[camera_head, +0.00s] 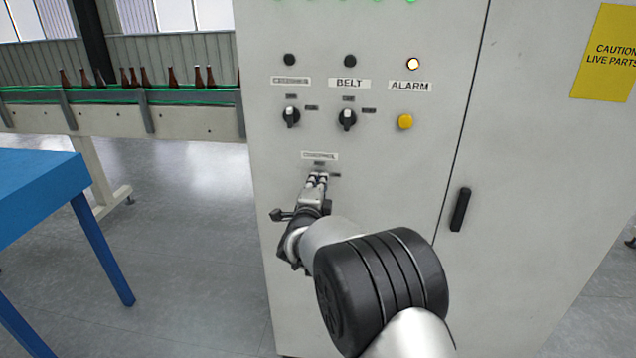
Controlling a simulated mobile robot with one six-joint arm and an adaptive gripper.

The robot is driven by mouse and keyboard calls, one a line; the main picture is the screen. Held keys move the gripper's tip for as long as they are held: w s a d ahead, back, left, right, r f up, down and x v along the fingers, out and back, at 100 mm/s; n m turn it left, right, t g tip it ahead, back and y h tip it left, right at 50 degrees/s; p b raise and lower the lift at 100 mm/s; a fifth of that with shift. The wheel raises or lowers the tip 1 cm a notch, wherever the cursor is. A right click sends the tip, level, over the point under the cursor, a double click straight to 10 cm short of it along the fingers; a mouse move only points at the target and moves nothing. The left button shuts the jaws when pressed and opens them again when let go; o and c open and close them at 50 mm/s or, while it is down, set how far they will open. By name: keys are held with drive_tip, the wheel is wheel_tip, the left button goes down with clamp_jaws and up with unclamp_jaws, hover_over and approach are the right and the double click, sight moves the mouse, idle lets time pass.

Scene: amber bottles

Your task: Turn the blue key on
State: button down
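My gripper (318,178) is at the front of the grey control cabinet (400,200), just below a small label plate (319,156) whose text is too blurred to read. Its two fingertips are close together at the spot under that plate. The blue key cannot be made out; the fingers cover this spot. I cannot tell whether the fingers hold it or only stand in front of it. My arm reaches in from the lower right.
Above are two black rotary switches (291,117) (346,119), a yellow button (405,121) and a lit alarm lamp (413,64). A black door handle (460,209) is to the right. A blue table (38,185) and a conveyor with bottles (150,97) stand left.

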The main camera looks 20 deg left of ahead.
idle(0.4)
drive_tip(key=c, duration=1.8)
unclamp_jaws()
drive_tip(key=shift+s, duration=0.1)
drive_tip(key=v, duration=1.1)
drive_tip(key=shift+s, duration=0.4)
